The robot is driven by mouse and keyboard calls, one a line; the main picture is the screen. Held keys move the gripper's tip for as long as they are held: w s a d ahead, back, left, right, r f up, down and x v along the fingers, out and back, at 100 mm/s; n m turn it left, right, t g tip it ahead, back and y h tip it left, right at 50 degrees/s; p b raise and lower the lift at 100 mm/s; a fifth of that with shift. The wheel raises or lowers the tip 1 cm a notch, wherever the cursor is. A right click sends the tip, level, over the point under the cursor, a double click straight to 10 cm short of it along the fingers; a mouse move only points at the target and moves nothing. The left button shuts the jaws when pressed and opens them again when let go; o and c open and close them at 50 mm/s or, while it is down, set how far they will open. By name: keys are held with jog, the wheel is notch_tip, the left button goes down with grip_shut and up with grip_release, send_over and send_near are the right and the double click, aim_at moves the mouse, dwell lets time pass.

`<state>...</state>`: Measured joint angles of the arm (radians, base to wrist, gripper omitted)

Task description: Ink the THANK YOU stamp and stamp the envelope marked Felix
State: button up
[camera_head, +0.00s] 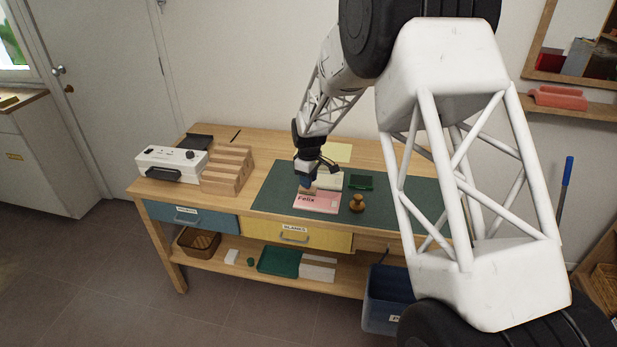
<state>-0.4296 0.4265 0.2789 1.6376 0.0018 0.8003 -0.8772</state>
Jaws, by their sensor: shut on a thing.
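My gripper (307,182) points down over the far left part of the pink envelope marked Felix (318,206), which lies flat on the green mat. It is shut on a small stamp, mostly hidden by the fingers; a bit of brown shows beneath them. I cannot read any wording on it, nor tell whether it touches the envelope. A dark green open ink pad (361,183) lies to the right of the gripper. A second stamp with a round wooden knob (357,203) stands upright on the mat, just right of the envelope.
A pale sheet or envelope (330,180) lies behind the pink one. The green mat (276,199) covers the desk's middle. A wooden slotted rack (228,170) and a white machine (171,162) stand at left. My arm hides the desk's right side.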

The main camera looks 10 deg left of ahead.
aim_at(309, 192)
jog(key=shift+f, duration=2.45)
jog(key=shift+f, duration=0.55)
dwell(0.3)
jog(key=shift+r, duration=3.5)
jog(key=shift+d, duration=0.1)
